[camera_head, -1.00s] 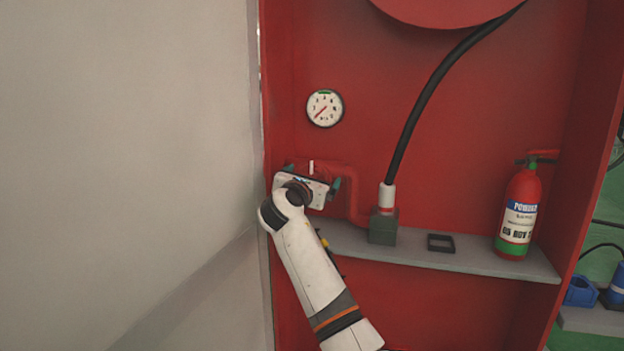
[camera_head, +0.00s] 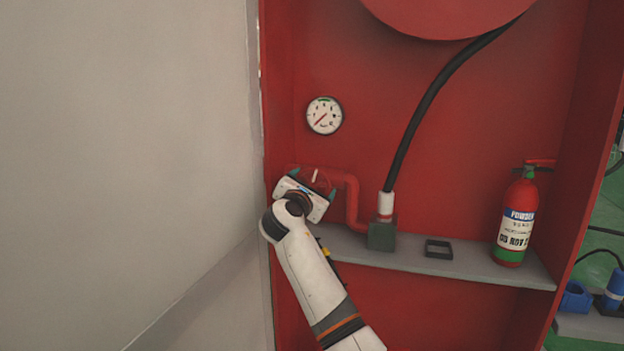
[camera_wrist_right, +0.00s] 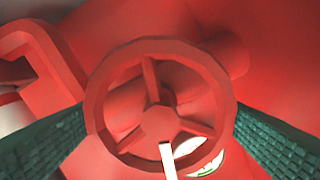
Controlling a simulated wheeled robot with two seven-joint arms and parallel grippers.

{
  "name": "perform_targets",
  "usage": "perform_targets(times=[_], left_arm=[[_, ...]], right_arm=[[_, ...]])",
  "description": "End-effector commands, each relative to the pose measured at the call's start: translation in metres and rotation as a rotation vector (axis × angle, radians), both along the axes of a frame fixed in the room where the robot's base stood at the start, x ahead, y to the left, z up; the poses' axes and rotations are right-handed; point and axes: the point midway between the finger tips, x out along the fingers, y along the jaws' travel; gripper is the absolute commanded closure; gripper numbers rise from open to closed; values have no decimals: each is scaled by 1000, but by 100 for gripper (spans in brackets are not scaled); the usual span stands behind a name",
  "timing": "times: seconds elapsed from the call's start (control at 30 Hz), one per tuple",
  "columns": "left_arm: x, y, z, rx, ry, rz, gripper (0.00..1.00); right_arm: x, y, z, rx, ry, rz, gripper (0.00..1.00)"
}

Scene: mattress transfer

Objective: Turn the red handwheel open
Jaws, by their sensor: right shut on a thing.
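The red handwheel (camera_wrist_right: 106,90) fills the middle of the right wrist view, a ring with spokes and a hub. A white stripe (camera_wrist_right: 168,160) runs from near the hub across the rim. My right gripper (camera_head: 313,181) is at the wheel, its green ribbed fingers on opposite sides of the rim and shut on it. In the head view the gripper hides most of the wheel; the white stripe (camera_head: 316,175) shows above the gripper, leaning right. My left gripper is not in view.
A red pipe (camera_head: 352,200) runs from the wheel to a grey block (camera_head: 382,236) with a black hose (camera_head: 420,115). A pressure gauge (camera_head: 324,116) is above. A fire extinguisher (camera_head: 516,215) and black frame (camera_head: 438,249) stand on the grey shelf (camera_head: 480,268). A pale wall is left.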

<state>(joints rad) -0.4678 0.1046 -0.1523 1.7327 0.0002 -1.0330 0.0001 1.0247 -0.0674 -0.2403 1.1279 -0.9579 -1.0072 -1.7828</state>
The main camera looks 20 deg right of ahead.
Motion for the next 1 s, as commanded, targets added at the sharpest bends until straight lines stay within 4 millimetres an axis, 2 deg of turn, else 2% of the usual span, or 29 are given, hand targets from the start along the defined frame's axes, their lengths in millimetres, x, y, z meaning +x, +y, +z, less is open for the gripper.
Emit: perform_targets(times=[0.2,0.43,0.77,1.0], left_arm=[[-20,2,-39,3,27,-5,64],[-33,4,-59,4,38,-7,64],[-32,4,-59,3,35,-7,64],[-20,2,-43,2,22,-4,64]], right_arm=[[0,0,0,170,-111,1,39],[0,0,-2,353,-234,1,39],[-1,-1,-5,614,-410,0,39],[-1,-1,-7,802,-537,0,39]])
